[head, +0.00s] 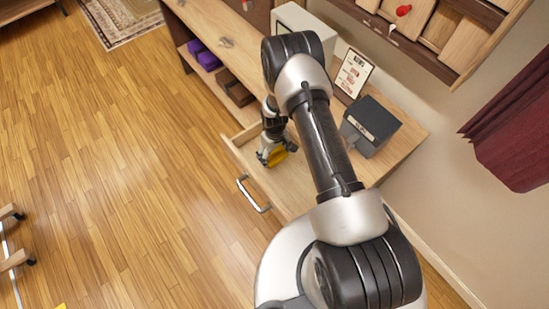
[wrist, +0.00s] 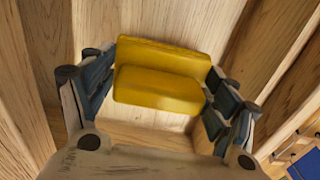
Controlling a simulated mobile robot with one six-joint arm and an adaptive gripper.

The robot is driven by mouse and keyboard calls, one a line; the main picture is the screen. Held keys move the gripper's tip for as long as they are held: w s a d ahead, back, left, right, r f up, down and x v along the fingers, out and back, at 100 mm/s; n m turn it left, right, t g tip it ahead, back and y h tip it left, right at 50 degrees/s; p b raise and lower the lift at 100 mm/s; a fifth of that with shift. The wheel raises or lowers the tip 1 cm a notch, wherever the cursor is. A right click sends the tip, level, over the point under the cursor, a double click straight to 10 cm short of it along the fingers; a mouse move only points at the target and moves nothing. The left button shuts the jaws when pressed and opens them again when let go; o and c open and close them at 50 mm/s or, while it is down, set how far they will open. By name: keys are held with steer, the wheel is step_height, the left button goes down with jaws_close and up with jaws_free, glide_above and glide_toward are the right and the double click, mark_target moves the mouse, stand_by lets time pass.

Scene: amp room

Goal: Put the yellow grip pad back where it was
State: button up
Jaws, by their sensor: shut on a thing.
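The yellow grip pad (wrist: 160,88) is a two-stepped yellow block held between the two fingers of my gripper (wrist: 163,80) in the wrist view. My gripper is shut on it. In the head view, my gripper (head: 270,157) and a bit of the yellow pad (head: 278,157) show at the pulled-out wooden drawer (head: 238,150) at the front of the counter. The pad appears over or inside the drawer; its height above the bottom cannot be told. My arm hides part of the drawer and counter.
The drawer's metal handle (head: 254,196) sticks out over the floor. On the counter (head: 405,143) stand a dark box (head: 370,125), a framed sign (head: 353,73) and a pale case (head: 303,28). Purple items (head: 203,55) lie on a lower shelf. Open floor (head: 120,170) is at left.

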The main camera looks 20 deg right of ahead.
mark_target(275, 158)
steer(key=shift+f+b, duration=0.35)
steer(key=shift+f, duration=1.45)
steer(key=shift+f, duration=0.15)
steer(key=o, duration=1)
steer(key=shift+o, duration=0.2)
